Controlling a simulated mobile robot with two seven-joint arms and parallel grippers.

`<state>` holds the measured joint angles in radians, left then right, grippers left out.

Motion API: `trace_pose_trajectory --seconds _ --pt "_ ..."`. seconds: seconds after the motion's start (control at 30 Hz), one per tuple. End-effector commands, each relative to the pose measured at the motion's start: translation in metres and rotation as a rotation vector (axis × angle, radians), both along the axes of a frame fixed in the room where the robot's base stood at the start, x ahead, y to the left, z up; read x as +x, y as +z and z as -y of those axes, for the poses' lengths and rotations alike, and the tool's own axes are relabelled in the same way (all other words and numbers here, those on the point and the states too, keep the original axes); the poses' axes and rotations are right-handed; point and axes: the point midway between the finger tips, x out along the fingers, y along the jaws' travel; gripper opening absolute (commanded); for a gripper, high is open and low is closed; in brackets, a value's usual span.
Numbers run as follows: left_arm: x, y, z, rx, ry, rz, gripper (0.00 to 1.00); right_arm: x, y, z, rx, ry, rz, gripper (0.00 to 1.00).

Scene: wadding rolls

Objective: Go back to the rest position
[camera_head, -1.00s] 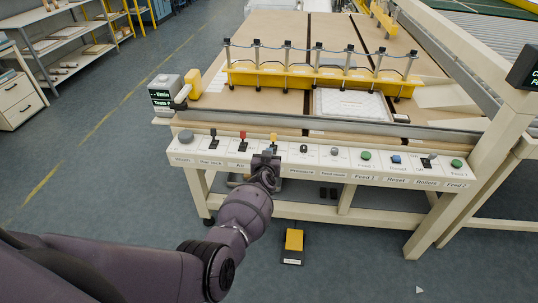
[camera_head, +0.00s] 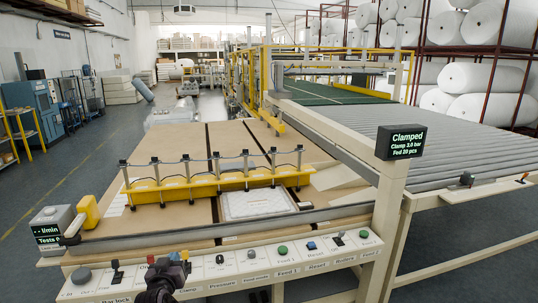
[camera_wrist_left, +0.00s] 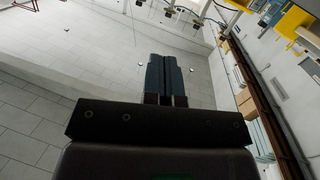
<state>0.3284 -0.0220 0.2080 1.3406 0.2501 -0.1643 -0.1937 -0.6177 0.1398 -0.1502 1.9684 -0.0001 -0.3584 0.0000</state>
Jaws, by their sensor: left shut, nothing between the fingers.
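My left gripper (camera_head: 168,264) shows at the bottom of the head view, in front of the left part of the white control panel (camera_head: 205,272). Red and yellow lever tops show right at the gripper; I cannot tell whether it touches them. In the left wrist view, its two dark fingers (camera_wrist_left: 166,76) lie together with nothing between them, pointing up toward the pale ceiling. My right gripper is in neither view.
The panel carries several knobs and buttons, including a green button (camera_head: 283,250). A yellow clamp bar (camera_head: 220,184) spans the brown table (camera_head: 178,145). A black display (camera_head: 401,143) reads "Clamped". A roller conveyor (camera_head: 420,140) lies right; open floor (camera_head: 75,185) lies left.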

Motion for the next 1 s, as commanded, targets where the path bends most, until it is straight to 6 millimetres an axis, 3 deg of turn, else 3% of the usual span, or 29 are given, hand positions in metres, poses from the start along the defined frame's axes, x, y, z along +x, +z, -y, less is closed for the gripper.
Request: trace_pose_trajectory --seconds 0.03,0.57,0.8,1.0 --pt "-0.02 -0.007 -0.004 0.02 -0.007 -0.013 0.0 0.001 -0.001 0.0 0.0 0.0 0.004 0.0" --pt "-0.225 -0.074 0.004 0.183 -0.083 -0.216 0.0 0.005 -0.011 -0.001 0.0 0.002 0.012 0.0" --pt "-0.321 -0.12 0.008 0.207 -0.114 -0.347 0.0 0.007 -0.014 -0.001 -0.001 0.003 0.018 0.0" --pt "-0.373 -0.155 0.0 0.204 -0.107 -0.452 0.0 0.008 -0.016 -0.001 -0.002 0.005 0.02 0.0"
